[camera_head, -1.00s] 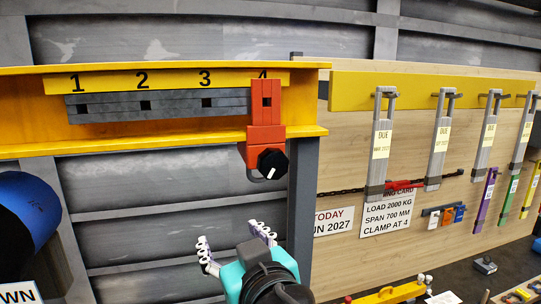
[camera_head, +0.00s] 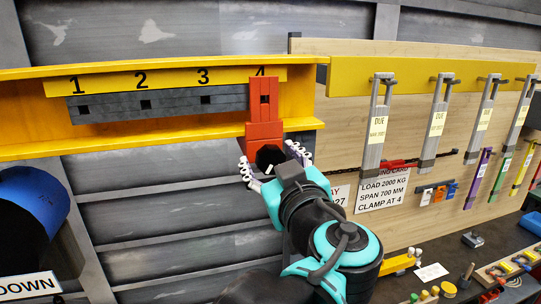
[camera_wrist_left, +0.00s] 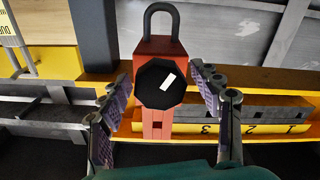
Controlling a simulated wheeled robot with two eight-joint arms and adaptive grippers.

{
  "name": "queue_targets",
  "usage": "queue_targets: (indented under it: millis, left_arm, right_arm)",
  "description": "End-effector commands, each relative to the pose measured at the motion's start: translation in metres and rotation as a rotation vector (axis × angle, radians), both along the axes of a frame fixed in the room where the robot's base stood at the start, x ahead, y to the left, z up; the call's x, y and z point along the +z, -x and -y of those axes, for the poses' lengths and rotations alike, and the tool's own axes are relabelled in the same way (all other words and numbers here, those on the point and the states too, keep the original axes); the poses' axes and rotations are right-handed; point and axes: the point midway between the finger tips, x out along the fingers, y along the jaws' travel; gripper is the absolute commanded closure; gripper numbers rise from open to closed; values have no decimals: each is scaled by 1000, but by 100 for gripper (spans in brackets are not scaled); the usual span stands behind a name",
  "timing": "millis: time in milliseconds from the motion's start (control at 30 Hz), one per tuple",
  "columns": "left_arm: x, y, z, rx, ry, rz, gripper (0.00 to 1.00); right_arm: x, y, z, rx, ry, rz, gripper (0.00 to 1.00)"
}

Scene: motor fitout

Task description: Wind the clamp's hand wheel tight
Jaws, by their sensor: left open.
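The red clamp (camera_head: 264,112) sits on the yellow beam at the mark 4. Its black hand wheel (camera_head: 269,157) hangs at the lower front of the clamp. In the left wrist view the wheel (camera_wrist_left: 161,84) is a black octagon with a white mark, and a dark shackle loop (camera_wrist_left: 161,22) shows beyond it. My left gripper (camera_head: 273,163) is open, with one finger on each side of the wheel. In the left wrist view the fingers (camera_wrist_left: 163,95) stand apart from the wheel, with gaps on both sides. My right gripper is not in view.
The yellow beam (camera_head: 30,110) carries a grey numbered strip (camera_head: 160,103). A wooden board (camera_head: 335,130) with hanging grey slings and a load card (camera_head: 385,190) stands to the right. A blue cylinder (camera_head: 40,205) is at the left. A dark bench (camera_head: 490,240) holds small parts.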

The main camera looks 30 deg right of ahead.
Motion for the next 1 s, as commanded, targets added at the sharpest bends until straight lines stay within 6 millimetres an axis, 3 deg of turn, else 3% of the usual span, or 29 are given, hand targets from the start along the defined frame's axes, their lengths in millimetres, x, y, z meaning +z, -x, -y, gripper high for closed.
queue_targets:
  millis: [200,400,767,1000]
  left_arm:
    - [0,0,0,0,0,0,39]
    - [0,0,0,0,0,0,86]
    - [0,0,0,0,-34,8,87]
    - [0,0,0,1,-163,39,87]
  right_arm:
    - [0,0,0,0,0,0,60]
    - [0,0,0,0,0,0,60]
    - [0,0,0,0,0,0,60]
    - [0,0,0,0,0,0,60]
